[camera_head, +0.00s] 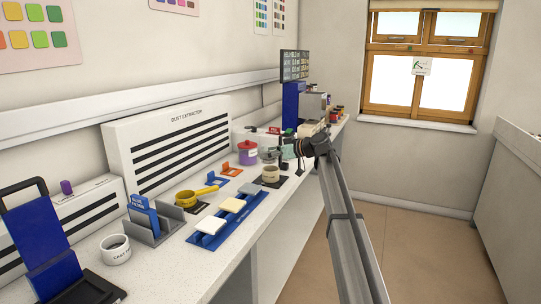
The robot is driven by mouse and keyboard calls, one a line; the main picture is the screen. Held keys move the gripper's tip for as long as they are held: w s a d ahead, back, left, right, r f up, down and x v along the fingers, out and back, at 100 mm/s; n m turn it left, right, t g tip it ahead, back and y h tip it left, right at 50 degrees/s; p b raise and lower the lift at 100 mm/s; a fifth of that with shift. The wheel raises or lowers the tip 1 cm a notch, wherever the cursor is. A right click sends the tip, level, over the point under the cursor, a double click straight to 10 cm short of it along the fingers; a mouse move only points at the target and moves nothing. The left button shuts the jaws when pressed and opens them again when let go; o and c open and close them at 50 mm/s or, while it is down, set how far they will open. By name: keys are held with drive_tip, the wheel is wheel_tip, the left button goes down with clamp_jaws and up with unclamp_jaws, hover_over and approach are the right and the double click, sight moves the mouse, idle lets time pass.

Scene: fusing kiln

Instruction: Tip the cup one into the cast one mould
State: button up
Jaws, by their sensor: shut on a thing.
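My gripper (284,152) is just above and right of this pot, seen small at the end of my arm. It is shut on a small greyish-green thing, apparently cup one, mostly hidden by the fingers. I cannot tell whether the cup is tilted.
A yellow ladle-like pan (194,197), a blue rack with pale tiles (207,241), a grey holder (160,228) and a purple-red jar (247,153) stand on the bench (175,270). A dust extractor (170,138) lines the wall. The floor at right is clear.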

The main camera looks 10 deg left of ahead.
drive_tip(key=shift+w+a+r, duration=0.4)
drive_tip(key=shift+w, duration=0.1)
drive_tip(key=shift+a+r+n+g, duration=0.2)
drive_tip(key=shift+n+g, duration=0.1)
drive_tip(key=shift+g, duration=0.2)
drive_tip(key=shift+s, duration=0.1)
drive_tip(key=shift+s+a+f+m+g+y+p, duration=0.15)
drive_tip(key=shift+m+y+p, duration=0.25)
drive_tip(key=shift+m+p, duration=0.65)
drive_tip(key=shift+s+f+m+g+y+p, duration=0.1)
drive_tip(key=shift+f+m+g+y+p, duration=0.25)
drive_tip(key=shift+p, duration=1.25)
drive_tip(key=shift+s+a+f+m+y+p, duration=0.15)
drive_tip(key=shift+m+y+p, duration=0.3)
drive_tip(key=shift+m+p, duration=0.6)
drive_tip(key=shift+d+f+m+y+p, duration=0.15)
drive_tip(key=shift+m+y+p, duration=0.35)
drive_tip(key=shift+p, duration=0.75)
drive_tip(key=shift+a+f+m+y+p, duration=0.1)
drive_tip(key=shift+m+y+p, duration=0.1)
drive_tip(key=shift+m+p, duration=0.75)
drive_tip(key=shift+f+m+y+p, duration=0.15)
drive_tip(key=shift+m+y+p, duration=0.25)
drive_tip(key=shift+p, duration=1.25)
drive_tip(key=shift+w+d+f+m+t+y+p, duration=0.15)
drive_tip(key=shift+m+t+y+p, duration=0.15)
drive_tip(key=shift+m+p, duration=1.45)
drive_tip(key=shift+w+f+m+t+y+p, duration=0.15)
drive_tip(key=shift+m+y+p, duration=0.55)
drive_tip(key=shift+p, duration=1.75)
